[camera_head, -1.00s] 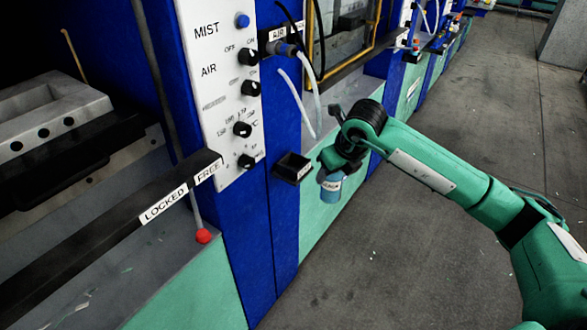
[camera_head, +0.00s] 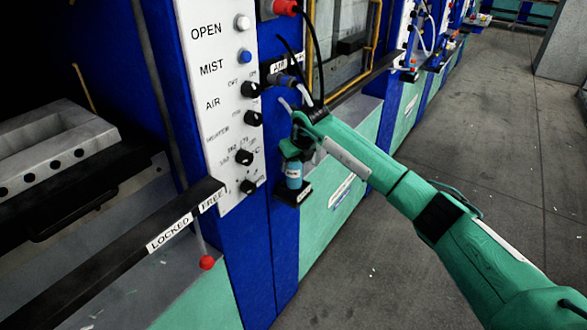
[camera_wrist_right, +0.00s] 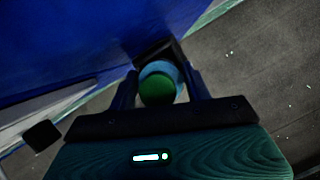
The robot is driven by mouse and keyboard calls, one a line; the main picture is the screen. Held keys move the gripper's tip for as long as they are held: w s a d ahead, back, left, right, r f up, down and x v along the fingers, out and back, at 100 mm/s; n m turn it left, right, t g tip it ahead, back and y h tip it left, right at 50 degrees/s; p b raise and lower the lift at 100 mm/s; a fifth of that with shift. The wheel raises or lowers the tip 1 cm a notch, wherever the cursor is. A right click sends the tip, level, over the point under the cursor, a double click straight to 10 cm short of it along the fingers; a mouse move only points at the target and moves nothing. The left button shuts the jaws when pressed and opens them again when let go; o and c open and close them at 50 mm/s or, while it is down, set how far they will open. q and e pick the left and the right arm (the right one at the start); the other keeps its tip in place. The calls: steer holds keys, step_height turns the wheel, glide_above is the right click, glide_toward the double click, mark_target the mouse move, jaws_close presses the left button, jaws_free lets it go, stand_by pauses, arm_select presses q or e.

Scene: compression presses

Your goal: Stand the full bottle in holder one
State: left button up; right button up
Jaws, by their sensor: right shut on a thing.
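My right gripper (camera_head: 289,152) is shut on a small light-blue bottle (camera_head: 294,174) with a label. The bottle hangs about upright below the gripper. In the right wrist view the green top of the bottle (camera_wrist_right: 157,90) shows between the two fingers. A black holder (camera_head: 303,195) on the blue press post is low behind or under the bottle. The bottle's lower end overlaps the holder in the head view, and I cannot tell whether it is inside or just above. A dark edge of the holder (camera_wrist_right: 156,50) shows beyond the bottle. My left gripper is not in view.
A white control panel (camera_head: 222,100) with knobs is left of the bottle. A black rail (camera_head: 120,250) marked LOCKED and FREE, with a red-knobbed lever (camera_head: 206,262), is lower left. Hoses (camera_head: 305,60) hang above my right arm.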

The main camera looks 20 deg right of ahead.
mark_target(294, 171)
steer(key=shift+w, duration=0.15)
step_height(294, 171, down, 3)
steer(key=shift+r+p, duration=0.1)
steer(key=shift+p, duration=0.5)
steer(key=shift+f, duration=0.55)
steer(key=o, duration=1)
steer(key=shift+o, duration=0.5)
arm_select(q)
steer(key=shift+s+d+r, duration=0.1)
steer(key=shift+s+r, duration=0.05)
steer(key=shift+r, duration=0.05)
arm_select(e)
steer(key=shift+r, duration=0.1)
